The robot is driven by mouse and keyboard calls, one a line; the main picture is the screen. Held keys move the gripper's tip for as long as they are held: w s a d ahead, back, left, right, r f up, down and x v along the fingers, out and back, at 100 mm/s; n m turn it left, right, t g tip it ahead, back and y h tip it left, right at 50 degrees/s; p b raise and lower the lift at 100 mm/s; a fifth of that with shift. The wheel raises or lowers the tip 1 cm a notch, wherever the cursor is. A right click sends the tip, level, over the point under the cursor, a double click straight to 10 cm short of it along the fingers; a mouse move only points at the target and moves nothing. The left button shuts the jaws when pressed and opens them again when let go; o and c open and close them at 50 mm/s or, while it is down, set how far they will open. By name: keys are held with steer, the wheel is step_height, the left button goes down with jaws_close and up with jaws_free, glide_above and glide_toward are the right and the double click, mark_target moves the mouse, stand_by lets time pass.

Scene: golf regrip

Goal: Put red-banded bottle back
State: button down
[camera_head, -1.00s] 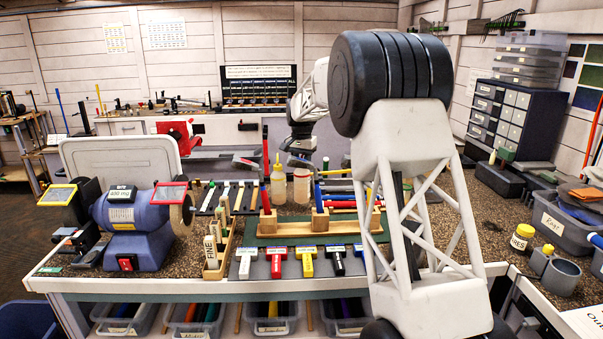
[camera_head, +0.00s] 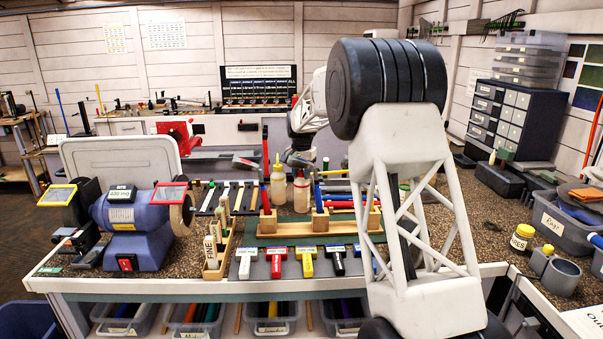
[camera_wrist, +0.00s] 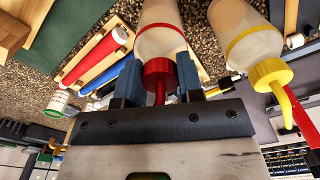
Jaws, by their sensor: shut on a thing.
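The red-banded bottle (camera_head: 302,194) is pale, with a red band and a red spouted cap in the wrist view (camera_wrist: 160,42). It is upright at the middle of the bench, just right of the yellow-banded bottle (camera_head: 278,189), which also shows in the wrist view (camera_wrist: 240,35). My gripper (camera_wrist: 160,80) has its two blue fingers shut on the red cap, one on each side. In the head view my gripper (camera_head: 301,164) is above the bottle. I cannot tell whether the bottle's base touches the bench.
A wooden rack (camera_head: 308,229) stands in front of the bottles, with upright red and blue grips at its ends. Dark and pale strips (camera_head: 236,197) lie to the left. A bench grinder (camera_head: 130,215) stands further left.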

steer(key=c, duration=0.8)
jaws_free()
steer(key=shift+o, duration=0.2)
steer(key=shift+r, duration=0.15)
step_height(320, 180, up, 12)
steer(key=shift+s, duration=0.1)
stand_by(0.3)
